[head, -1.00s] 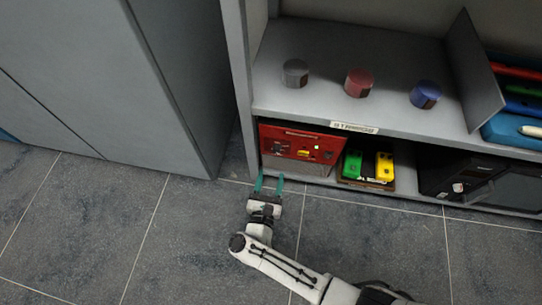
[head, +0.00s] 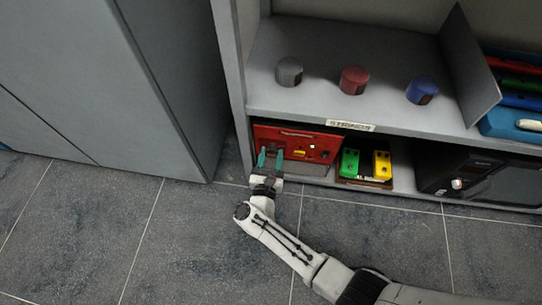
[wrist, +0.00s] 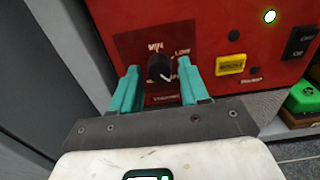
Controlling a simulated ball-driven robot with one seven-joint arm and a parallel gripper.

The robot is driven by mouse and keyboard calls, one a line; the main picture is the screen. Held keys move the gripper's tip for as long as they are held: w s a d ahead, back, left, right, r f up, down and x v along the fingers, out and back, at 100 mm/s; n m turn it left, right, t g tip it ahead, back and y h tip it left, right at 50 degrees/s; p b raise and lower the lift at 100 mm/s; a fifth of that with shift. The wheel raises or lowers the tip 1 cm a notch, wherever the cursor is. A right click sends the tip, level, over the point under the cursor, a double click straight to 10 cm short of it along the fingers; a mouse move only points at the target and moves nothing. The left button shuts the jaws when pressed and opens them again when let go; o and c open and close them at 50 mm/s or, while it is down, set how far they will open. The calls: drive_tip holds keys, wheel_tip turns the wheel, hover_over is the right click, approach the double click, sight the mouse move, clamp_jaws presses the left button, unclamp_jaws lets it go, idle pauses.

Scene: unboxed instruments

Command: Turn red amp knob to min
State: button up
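The red amp (head: 325,148) stands on the low shelf of the grey cabinet; its red front also fills much of the wrist view (wrist: 215,30). A black round knob (wrist: 160,66) is on a dark panel at the front's left, with MIN printed above it and LOW at its upper right. A pale mark on the knob seems to point to the lower right. My gripper (head: 270,157) is open in front of the amp. In the wrist view its teal fingers (wrist: 160,74) are on either side of the knob, with small gaps showing.
A yellow switch (wrist: 230,65) and black switches (wrist: 299,42) are right of the knob. Green (head: 349,162) and yellow (head: 382,165) pedals stand right of the amp. The cabinet's side wall (head: 232,70) is close on the left. Floor in front is clear.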

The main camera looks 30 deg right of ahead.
clamp_jaws()
